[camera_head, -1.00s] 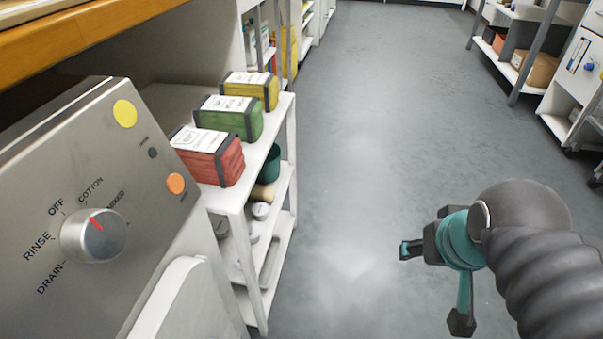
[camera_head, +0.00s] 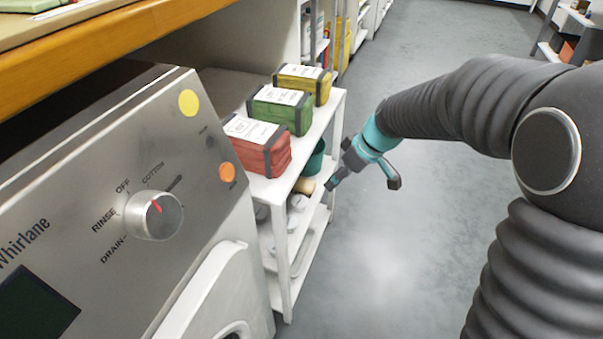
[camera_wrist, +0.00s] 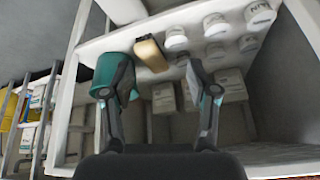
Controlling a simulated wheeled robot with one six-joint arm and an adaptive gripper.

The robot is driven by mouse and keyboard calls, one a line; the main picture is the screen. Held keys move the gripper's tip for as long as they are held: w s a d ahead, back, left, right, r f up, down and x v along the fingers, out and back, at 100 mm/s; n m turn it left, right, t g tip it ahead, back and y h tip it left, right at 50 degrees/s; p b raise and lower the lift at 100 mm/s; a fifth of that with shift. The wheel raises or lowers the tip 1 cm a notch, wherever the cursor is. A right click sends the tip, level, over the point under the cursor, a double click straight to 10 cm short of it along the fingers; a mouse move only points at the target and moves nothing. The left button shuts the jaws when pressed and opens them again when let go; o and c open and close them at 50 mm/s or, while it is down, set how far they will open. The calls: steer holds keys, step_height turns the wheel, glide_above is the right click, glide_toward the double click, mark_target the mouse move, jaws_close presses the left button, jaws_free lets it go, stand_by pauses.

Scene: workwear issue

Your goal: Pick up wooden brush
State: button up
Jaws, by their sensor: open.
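The wooden brush (camera_head: 304,185) is a small tan block on the middle shelf of the white rack, partly hidden under the top shelf in the head view. In the wrist view the brush (camera_wrist: 151,53) shows as a tan block beside a teal container (camera_wrist: 112,68). My gripper (camera_head: 363,183) is beside the rack's open side, just right of the brush. Its two fingers are spread and empty. In the wrist view the brush shows beyond and between the fingertips of my gripper (camera_wrist: 156,75), apart from them.
The teal container (camera_head: 315,160) stands close to the brush. Several white lidded jars (camera_wrist: 215,25) are on its other side. Red (camera_head: 257,147), green (camera_head: 280,108) and yellow (camera_head: 303,83) bundles lie on the top shelf. A steel washer (camera_head: 120,190) stands at left. The floor right of the rack is clear.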

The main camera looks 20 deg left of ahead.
mark_target(299, 182)
steer(key=w+a+f+n, duration=0.1)
steer(key=a+f, duration=0.1)
steer(key=w+a+f+n+y, duration=0.1)
steer(key=w+a+n, duration=0.1)
steer(key=a, duration=0.1)
steer(key=w+a+f+n, duration=0.1)
steer(key=w+a+f, duration=0.1)
steer(key=a, duration=0.1)
steer(key=shift+w+f+n, duration=0.25)
steer(key=shift+f+n, duration=0.05)
steer(key=shift+f, duration=0.05)
steer(key=shift+w+a+f+n, duration=0.15)
steer(key=shift+a+n, duration=0.1)
steer(key=shift+n, duration=0.15)
steer(key=shift+a+x, duration=0.25)
steer(key=shift+x, duration=3.4)
steer(key=c, duration=0.9)
